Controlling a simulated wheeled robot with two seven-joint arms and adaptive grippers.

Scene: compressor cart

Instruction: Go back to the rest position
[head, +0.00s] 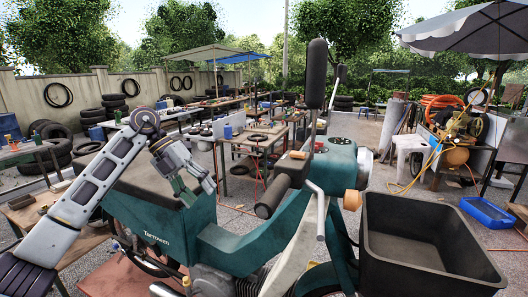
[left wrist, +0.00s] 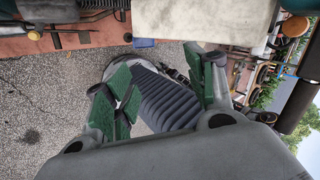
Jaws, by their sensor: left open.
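My left gripper (head: 194,190) is raised in the left half of the head view, in front of the green motorbike (head: 235,245) and near its dark seat. In the left wrist view its green-padded fingers (left wrist: 163,72) stand apart with nothing held between them. A grey ribbed part shows behind the fingers there; I cannot tell what it belongs to. The compressor cart (head: 455,157), with an orange tank and a coiled orange hose, stands at the back right, well away from the gripper. My right gripper is in neither view.
A black open bin (head: 430,205) fills the front right. A blue tray (head: 487,213) lies on the ground beyond it. Workbenches and tyre stacks (head: 115,106) stand farther back.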

